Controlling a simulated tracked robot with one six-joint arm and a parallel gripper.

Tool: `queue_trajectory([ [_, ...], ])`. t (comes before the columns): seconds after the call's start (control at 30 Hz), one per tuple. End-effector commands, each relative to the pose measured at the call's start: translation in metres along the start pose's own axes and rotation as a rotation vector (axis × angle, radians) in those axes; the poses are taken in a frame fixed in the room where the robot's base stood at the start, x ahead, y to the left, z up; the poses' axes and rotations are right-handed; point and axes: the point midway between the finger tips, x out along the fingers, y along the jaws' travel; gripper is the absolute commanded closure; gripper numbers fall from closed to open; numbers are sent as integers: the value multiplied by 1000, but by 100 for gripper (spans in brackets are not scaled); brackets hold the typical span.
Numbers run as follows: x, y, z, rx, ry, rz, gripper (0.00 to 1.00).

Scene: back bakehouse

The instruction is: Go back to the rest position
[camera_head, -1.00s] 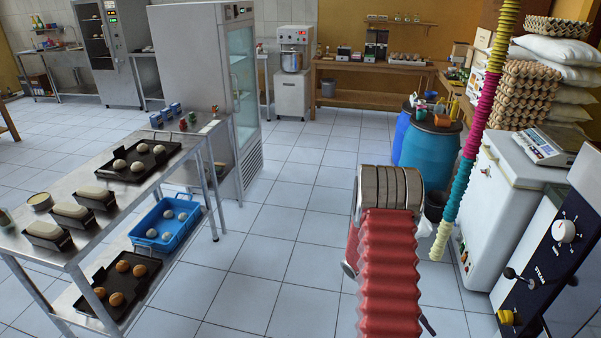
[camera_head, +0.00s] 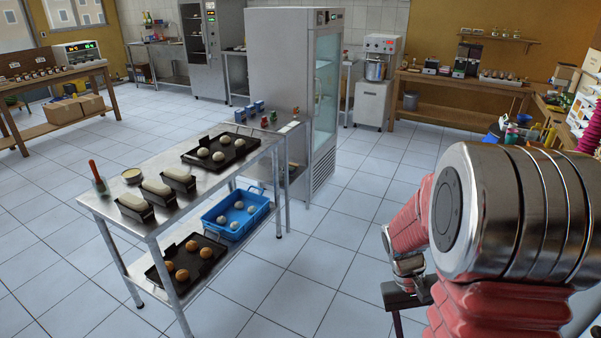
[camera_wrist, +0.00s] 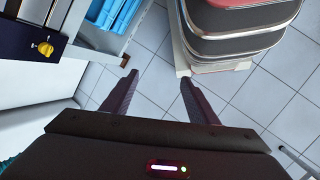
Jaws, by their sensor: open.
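My gripper (camera_wrist: 157,85) is open in the wrist view, its two dark fingers apart with only tiled floor between them. In the head view my gripper (camera_head: 402,298) shows small and dark below my folded pink arm, at the right. It is empty and touches nothing that I can see. My large metal arm joint hides much of the right side of the head view.
A steel table (camera_head: 213,178) at left centre bears dough tins and a black tray (camera_head: 239,158). Its lower shelf holds a blue crate (camera_head: 262,212) and a tray of buns (camera_head: 160,277). A glass-door fridge (camera_head: 282,62) stands behind. Tiled floor is clear between table and arm.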

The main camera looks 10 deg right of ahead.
Motion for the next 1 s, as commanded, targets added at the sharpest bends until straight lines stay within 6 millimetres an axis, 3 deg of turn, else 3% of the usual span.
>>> queue_trajectory([
  [0.4, -66, -50, 29, -66, 224, -103, 46],
  [1.0, -141, -107, 86, -132, 528, -232, 46],
])
